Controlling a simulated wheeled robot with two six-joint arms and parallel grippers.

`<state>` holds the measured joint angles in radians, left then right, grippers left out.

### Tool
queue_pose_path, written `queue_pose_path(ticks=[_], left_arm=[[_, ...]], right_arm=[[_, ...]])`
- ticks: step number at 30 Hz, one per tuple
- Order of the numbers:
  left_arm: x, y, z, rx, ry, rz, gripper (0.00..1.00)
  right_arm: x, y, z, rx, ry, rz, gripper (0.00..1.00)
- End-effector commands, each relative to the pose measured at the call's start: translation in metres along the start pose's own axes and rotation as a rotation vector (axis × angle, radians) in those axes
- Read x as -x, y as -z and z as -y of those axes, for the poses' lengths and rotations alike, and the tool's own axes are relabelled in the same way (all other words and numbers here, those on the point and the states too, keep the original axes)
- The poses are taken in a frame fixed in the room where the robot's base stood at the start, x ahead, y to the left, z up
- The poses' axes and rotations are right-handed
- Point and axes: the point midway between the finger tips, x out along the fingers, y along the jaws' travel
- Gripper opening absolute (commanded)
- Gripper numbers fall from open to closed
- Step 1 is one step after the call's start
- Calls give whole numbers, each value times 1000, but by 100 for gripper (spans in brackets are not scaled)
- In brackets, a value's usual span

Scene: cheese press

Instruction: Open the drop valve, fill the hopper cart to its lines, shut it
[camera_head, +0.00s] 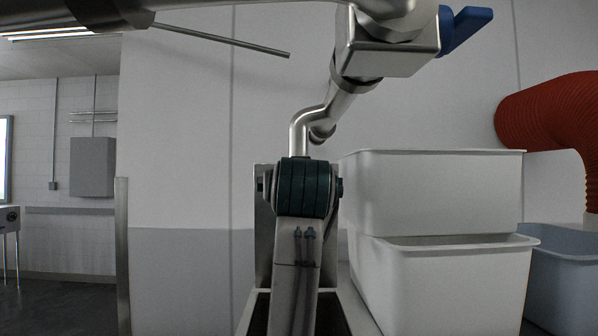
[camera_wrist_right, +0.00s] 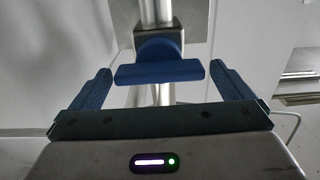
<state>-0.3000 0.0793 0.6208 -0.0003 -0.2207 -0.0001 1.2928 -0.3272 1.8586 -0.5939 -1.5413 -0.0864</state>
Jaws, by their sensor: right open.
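The blue valve handle (camera_head: 467,30) shows at the top right of the head view, on the side of a square metal valve body (camera_head: 390,60) on the steel pipe. In the right wrist view the handle (camera_wrist_right: 160,72) is a crosswise bar straight ahead. My right gripper (camera_wrist_right: 160,85) is open and empty, its two fingers one on each side of the handle's image. My left gripper is not seen.
Two stacked white tubs (camera_head: 437,195) stand right of centre. A grey-blue tub (camera_head: 565,285) is at the far right, below a red corrugated hose (camera_head: 550,112). A metal post (camera_head: 122,255) stands at the left, with open floor (camera_head: 60,300) beyond it.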

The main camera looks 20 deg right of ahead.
Motion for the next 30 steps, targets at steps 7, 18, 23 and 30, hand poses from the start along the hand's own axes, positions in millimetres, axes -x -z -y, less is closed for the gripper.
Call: queue_pose_path(ticks=[7, 18, 23, 30], left_arm=[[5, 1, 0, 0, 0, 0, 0], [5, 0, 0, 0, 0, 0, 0], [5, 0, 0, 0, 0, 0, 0], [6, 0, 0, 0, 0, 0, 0]], right_arm=[[-12, -1, 0, 0, 1, 0, 100], [-11, -1, 0, 0, 1, 0, 65], [-12, -1, 0, -1, 0, 0, 59], [-12, 0, 0, -46, 0, 0, 59]])
